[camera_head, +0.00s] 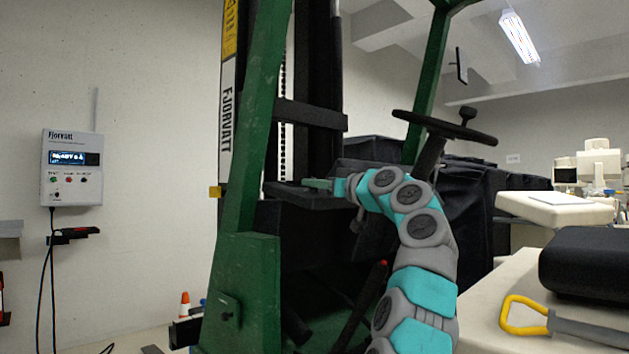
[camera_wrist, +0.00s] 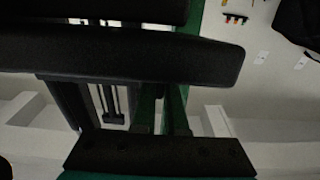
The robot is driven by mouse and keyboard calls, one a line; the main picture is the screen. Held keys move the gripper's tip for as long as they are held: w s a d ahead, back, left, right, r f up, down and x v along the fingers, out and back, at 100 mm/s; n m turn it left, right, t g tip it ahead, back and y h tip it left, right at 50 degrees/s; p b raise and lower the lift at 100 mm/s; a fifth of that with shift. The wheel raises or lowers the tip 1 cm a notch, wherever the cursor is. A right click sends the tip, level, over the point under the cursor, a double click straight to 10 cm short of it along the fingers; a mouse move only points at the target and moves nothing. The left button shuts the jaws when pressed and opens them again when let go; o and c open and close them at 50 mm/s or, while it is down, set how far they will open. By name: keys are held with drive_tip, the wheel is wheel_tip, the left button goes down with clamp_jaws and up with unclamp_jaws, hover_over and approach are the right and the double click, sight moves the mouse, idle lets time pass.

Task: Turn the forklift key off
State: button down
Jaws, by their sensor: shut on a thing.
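The green forklift (camera_head: 245,260) stands in front of me, with its steering wheel (camera_head: 445,127) on the right. My gripper (camera_head: 312,184) is at the dark dash panel (camera_head: 290,191), left of and lower than the wheel. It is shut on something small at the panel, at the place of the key. The key itself is hidden at the fingertips, so its turn angle cannot be read. The wrist view shows dark bars and a black plate close up, with no clear key.
A white Fjorvatt charger box (camera_head: 72,167) hangs on the left wall, with a cable below. The forklift's green post and black mast stand close to my gripper. At right, a pale covered cart (camera_head: 510,300) carries a black case and a yellow-handled tool.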

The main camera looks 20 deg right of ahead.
drive_tip(key=shift+r, duration=0.15)
idle(0.5)
drive_tip(key=c, duration=1)
unclamp_jaws()
drive_tip(key=shift+o, duration=0.2)
drive_tip(key=b+v, duration=0.2)
drive_tip(key=v, duration=0.5)
drive_tip(key=shift+s+d+b, duration=0.15)
drive_tip(key=shift+s+b, duration=0.2)
